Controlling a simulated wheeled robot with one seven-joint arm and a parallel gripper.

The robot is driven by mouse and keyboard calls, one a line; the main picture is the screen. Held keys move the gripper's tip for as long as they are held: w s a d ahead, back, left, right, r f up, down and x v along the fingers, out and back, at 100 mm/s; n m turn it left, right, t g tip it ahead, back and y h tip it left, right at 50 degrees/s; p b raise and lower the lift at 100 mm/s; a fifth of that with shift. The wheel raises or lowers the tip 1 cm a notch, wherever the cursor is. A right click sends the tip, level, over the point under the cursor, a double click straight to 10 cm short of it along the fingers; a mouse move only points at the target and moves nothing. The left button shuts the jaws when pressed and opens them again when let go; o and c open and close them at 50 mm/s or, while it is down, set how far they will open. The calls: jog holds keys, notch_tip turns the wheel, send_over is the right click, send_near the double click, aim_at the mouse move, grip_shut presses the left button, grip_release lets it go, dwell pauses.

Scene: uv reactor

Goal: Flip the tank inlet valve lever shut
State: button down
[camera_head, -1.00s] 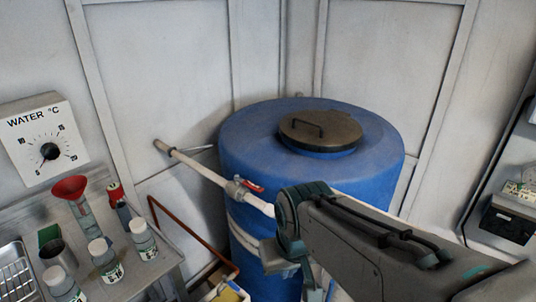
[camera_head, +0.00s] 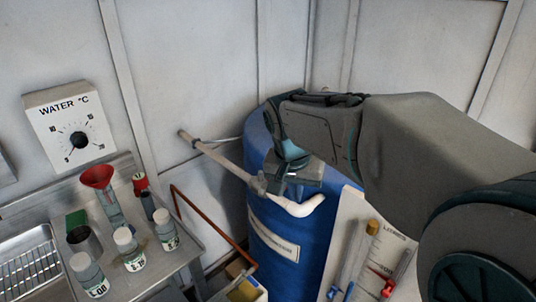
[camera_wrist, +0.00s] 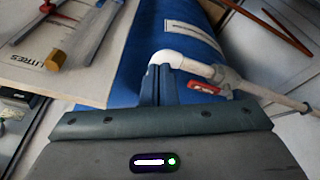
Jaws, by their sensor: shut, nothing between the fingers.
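The red valve lever (camera_wrist: 204,88) shows in the wrist view, lying roughly along the white inlet pipe (camera_wrist: 270,97) beside the valve body (camera_wrist: 228,76). My gripper (camera_wrist: 160,82) is shut and empty, its fingertips just left of the lever's free end; I cannot tell whether they touch it. In the head view my gripper (camera_head: 290,190) hangs over the pipe next to the valve body (camera_head: 257,184) and hides the lever. The pipe (camera_head: 215,155) runs from the wall to a white elbow (camera_head: 303,207) at the blue tank (camera_head: 275,240).
A board marked LITRES (camera_head: 345,225) with tubes stands right of the tank. A steel bench (camera_head: 150,275) with bottles, a red funnel (camera_head: 97,177) and a sink rack is at left. A brown pipe (camera_head: 208,225) runs below the inlet pipe. A water dial (camera_head: 73,130) is on the wall.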

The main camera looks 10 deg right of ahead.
jog(key=w+a+r+m, duration=0.1)
jog(key=w+m, duration=0.1)
jog(key=w, duration=0.4)
jog(key=w+a+r+m+h, duration=0.1)
jog(key=w+r+m, duration=0.1)
jog(key=w, duration=0.4)
jog(key=shift+a+r+m+p, duration=0.3)
jog(key=shift+a+m+p, duration=0.1)
jog(key=shift+m, duration=0.3)
jog(key=x, duration=1)
jog(key=shift+p, duration=0.3)
jog(key=shift+s+d, duration=0.1)
jog(key=shift+d, duration=0.1)
